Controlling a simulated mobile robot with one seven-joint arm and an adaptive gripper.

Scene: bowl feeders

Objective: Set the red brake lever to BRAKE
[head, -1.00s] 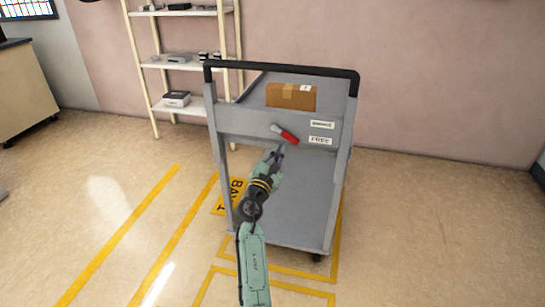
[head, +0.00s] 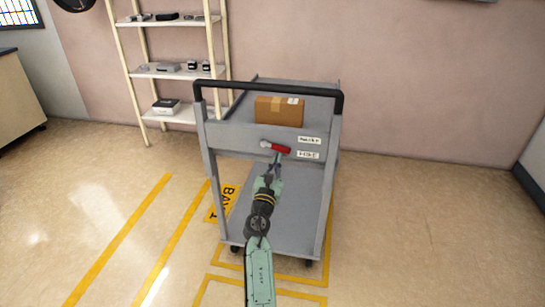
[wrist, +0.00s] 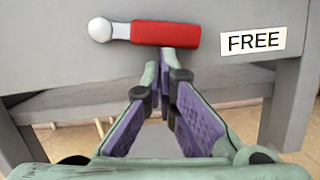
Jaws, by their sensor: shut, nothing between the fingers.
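The red brake lever (head: 281,149) is on the front panel of the grey cart, with a pale round pivot at its left end. In the wrist view the red handle (wrist: 165,33) lies almost level, tilted slightly down to the right. My gripper (head: 275,164) is shut and empty, just below the handle. In the wrist view its fingertips (wrist: 164,62) come up close under the handle; I cannot tell whether they touch it. The FREE label (wrist: 253,41) is right of the handle. A second label (head: 309,140) sits above it in the head view, too blurred to read.
The cart (head: 222,139) has a black push handle (head: 270,89) and carries a cardboard box (head: 279,111) on top. A shelf rack (head: 181,116) stands behind it to the left. The floor left of the cart is open, with yellow lines.

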